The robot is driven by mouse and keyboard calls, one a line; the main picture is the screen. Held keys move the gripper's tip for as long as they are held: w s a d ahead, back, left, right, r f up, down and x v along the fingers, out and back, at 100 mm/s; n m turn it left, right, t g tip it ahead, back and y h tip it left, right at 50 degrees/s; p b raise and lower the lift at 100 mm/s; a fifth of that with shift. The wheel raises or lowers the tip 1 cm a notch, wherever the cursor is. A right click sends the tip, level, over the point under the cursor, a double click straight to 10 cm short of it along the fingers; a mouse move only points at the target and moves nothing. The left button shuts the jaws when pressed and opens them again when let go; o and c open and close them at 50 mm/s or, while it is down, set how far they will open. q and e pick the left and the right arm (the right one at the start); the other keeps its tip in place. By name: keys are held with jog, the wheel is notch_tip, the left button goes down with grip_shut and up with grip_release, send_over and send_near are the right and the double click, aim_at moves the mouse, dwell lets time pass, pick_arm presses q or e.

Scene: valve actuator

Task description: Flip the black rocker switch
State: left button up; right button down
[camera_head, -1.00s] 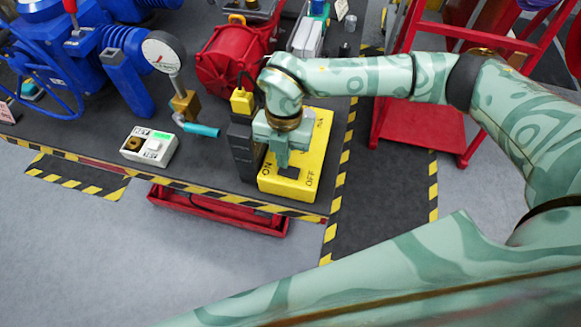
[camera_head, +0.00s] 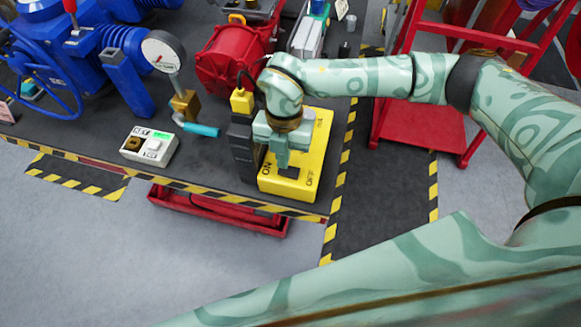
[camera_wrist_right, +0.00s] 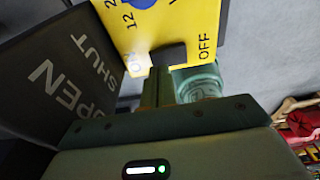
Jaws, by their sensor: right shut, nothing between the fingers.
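The black rocker switch (camera_wrist_right: 169,56) sits on the yellow box (camera_head: 315,150) between the printed words ON and OFF. In the head view the rocker (camera_head: 290,172) is mostly hidden by my right gripper (camera_head: 282,166). That gripper points down over the front part of the box, shut and empty. In the right wrist view its fingertips (camera_wrist_right: 172,72) are right at the rocker's near edge. I cannot tell whether they touch it or which way it is tilted. My left gripper is not in view.
A dark block (camera_head: 241,150), lettered OPEN and SHUT in the wrist view (camera_wrist_right: 60,85), stands close left of the box. A small white key box (camera_head: 150,147), a gauge (camera_head: 163,52) and a red motor (camera_head: 228,62) are further left. A red frame (camera_head: 415,125) stands right.

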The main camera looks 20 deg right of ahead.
jog(key=shift+f+b, duration=0.35)
jog(key=shift+f, duration=0.4)
jog(key=shift+r, duration=0.15)
notch_tip(320, 180, up, 7)
jog(key=p, duration=0.6)
dwell(0.4)
